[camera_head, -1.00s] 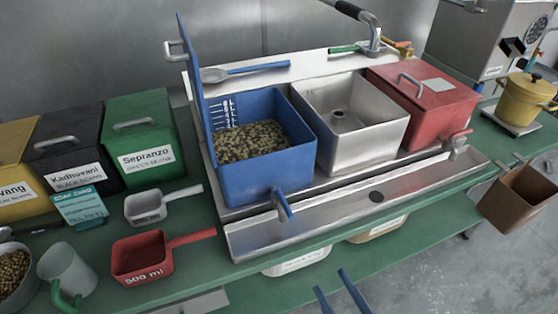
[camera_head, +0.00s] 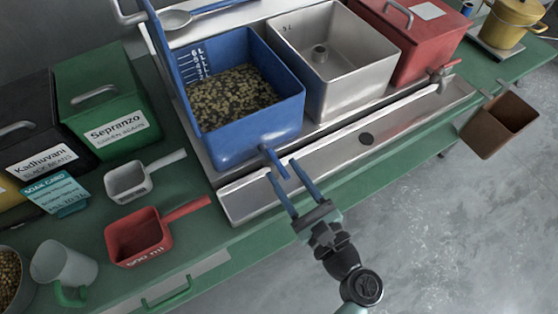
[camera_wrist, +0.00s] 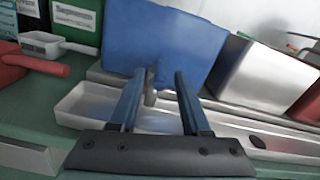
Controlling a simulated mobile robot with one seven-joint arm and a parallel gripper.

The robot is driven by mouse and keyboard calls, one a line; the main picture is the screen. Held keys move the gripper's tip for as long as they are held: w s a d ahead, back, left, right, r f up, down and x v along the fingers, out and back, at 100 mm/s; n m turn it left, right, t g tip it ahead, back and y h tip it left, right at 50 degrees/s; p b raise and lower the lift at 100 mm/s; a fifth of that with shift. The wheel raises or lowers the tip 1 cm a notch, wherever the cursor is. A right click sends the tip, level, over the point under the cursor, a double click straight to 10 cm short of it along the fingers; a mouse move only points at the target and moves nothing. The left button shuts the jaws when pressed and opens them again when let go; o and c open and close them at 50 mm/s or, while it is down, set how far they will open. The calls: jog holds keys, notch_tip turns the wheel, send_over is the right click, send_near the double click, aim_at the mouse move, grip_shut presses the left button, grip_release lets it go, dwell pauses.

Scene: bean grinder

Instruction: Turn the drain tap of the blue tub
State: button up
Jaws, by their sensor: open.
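The blue tub (camera_head: 255,135) stands on the metal stand with its lid raised and beans (camera_head: 232,96) inside. Its drain tap (camera_head: 273,160) has a blue lever on the tub's front wall, over the metal trough. In the wrist view the tap (camera_wrist: 157,77) shows between the fingers, a little beyond them. My gripper (camera_head: 282,176) is open, with its two blue fingers pointing at the tap. Its fingertips are close to the lever; I cannot tell whether they touch it. In the wrist view the gripper (camera_wrist: 158,80) has nothing between its fingers except the tap behind.
A steel tub (camera_head: 345,85) and a red tub (camera_head: 420,42) with a tap stand to the right. The trough (camera_head: 335,152) with a drain hole runs below. A red 500 ml scoop (camera_head: 140,238) and a white scoop (camera_head: 130,180) lie left. A brown bin (camera_head: 500,125) hangs at right.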

aim_at(270, 151)
jog(key=shift+x, duration=1.55)
jog(key=shift+c, duration=0.2)
grip_shut()
